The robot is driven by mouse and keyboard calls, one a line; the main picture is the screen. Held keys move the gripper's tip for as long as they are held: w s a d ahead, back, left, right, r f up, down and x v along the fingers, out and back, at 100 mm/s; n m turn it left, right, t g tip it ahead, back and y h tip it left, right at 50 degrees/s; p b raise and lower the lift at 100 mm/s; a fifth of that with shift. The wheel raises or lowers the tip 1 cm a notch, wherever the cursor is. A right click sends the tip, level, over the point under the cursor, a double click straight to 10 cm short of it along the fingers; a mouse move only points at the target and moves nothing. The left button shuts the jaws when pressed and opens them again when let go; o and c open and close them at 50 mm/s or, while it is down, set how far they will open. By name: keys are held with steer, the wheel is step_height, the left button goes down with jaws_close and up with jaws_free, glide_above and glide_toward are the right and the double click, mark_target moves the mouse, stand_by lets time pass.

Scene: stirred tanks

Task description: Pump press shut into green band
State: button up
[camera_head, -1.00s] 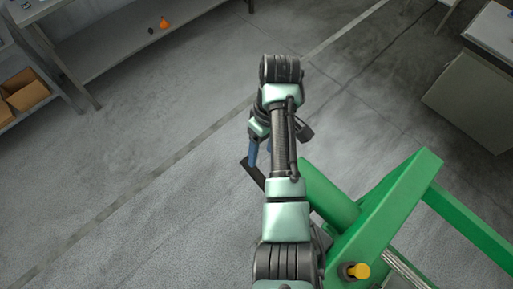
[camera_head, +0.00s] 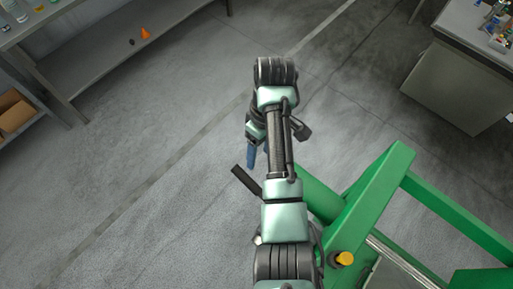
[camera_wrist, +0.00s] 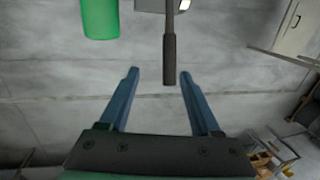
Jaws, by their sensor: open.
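The green press frame (camera_head: 375,200) stands at the lower right of the head view, with a yellow knob (camera_head: 345,258) low on it. A black handle grip (camera_head: 246,182) sticks out left of my arm there. In the wrist view the black grip (camera_wrist: 169,58) hangs from a grey rod at the top, its end appearing between my fingertips. My gripper (camera_wrist: 160,74) is open with two blue fingers; I cannot tell the depth between them and the grip. In the head view my gripper is partly hidden behind my arm. No gauge or green band is visible.
A green cylinder (camera_wrist: 100,18) of the press is at the wrist view's upper left. A grey shelf bench (camera_head: 110,55) with an orange cone (camera_head: 145,33) is at upper left. A grey cabinet (camera_head: 460,90) is at upper right. The floor left of my arm is clear.

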steer(key=shift+s+d+r+p, duration=0.1)
steer(key=shift+d+r+p, duration=0.2)
steer(key=shift+r+p, duration=0.35)
steer(key=shift+d+r+p, duration=0.3)
steer(key=shift+r+p, duration=0.3)
steer(key=shift+r, duration=0.05)
steer(key=shift+s+d+r+p, duration=0.1)
steer(key=shift+d+r+p, duration=0.2)
steer(key=shift+r+p, duration=0.35)
steer(key=shift+w, duration=0.1)
